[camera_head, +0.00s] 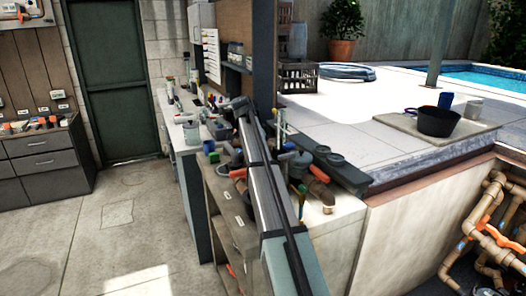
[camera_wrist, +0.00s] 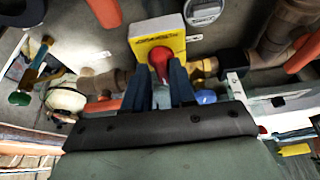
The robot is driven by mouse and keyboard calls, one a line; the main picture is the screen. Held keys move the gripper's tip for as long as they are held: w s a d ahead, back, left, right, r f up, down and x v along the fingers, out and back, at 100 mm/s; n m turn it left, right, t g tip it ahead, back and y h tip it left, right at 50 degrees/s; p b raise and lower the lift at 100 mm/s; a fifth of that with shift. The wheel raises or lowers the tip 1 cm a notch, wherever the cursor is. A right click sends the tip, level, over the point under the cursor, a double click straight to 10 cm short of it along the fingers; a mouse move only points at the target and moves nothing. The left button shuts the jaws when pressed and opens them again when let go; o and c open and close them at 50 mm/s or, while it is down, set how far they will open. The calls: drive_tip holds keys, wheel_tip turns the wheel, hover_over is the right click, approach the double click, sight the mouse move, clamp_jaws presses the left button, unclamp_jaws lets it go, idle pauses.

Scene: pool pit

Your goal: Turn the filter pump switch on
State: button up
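A yellow switch plate (camera_wrist: 142,28) with dark lettering and a red switch handle (camera_wrist: 159,60) shows in the upper middle of the wrist view. I take this as the filter pump switch. My gripper (camera_wrist: 160,72) reaches up to it, with one dark blue finger on each side of the red handle. The fingers stand apart, and the handle's lower end lies between their tips. I cannot tell whether they press on it. In the head view my arm hides the gripper and the switch.
A round gauge (camera_wrist: 203,11) sits right of the plate. Brown pipes (camera_wrist: 280,32) and orange handles (camera_wrist: 106,12) crowd both sides. In the head view, the cluttered counter (camera_head: 335,222) lies around my arm, and open floor (camera_head: 110,225) is at left.

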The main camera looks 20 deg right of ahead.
drive_tip(key=shift+o, duration=1.4)
drive_tip(key=shift+w+d+f, duration=0.1)
drive_tip(key=shift+f, duration=0.15)
drive_tip(key=shift+r, duration=0.1)
drive_tip(key=v, duration=1.4)
